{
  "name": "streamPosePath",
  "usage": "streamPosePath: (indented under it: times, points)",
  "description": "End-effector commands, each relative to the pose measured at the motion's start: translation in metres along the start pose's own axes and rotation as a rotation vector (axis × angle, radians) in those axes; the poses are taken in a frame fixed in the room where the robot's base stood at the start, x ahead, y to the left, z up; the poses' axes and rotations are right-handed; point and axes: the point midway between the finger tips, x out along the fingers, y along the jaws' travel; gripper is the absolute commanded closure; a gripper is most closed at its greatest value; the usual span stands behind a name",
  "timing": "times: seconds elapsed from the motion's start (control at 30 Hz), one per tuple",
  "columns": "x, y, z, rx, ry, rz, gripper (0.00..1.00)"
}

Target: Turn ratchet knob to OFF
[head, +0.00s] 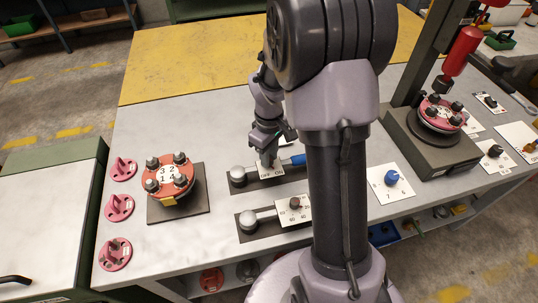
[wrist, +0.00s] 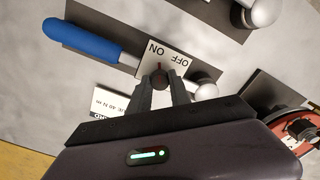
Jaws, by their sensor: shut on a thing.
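The ratchet is a wrench with a blue handle (head: 292,161) and a rounded silver head (head: 238,174), lying on a dark mat. Its white plate (head: 266,176) is marked OFF and ON. In the wrist view the plate (wrist: 180,66) shows both words upside down, with the blue handle (wrist: 82,40) to the left. The small dark ratchet knob (wrist: 160,80), with a red mark, sits at the plate's edge. My gripper (wrist: 160,86) is shut on the knob, one finger on each side. The red mark points up in the wrist view, close to the words. In the head view my gripper (head: 267,160) hides the knob.
A second wrench (head: 248,221) with a numbered dial plate (head: 293,209) lies nearer the front. A red flanged spool (head: 163,188) stands left, beside pink brackets (head: 119,207). A blue knob (head: 391,177) on a white plate is right of my arm. A second flange (head: 440,117) stands farther right.

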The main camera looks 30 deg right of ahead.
Motion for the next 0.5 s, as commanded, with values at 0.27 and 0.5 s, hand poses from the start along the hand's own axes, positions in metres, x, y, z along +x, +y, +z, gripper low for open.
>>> streamPosePath:
  times: [0.27, 0.5]
  points:
    - [-0.0001, 0.0001, -0.0001, 0.243, 0.000, 0.000, 1.00]
    - [0.0001, 0.0001, -0.0001, 0.471, 0.001, 0.000, 1.00]
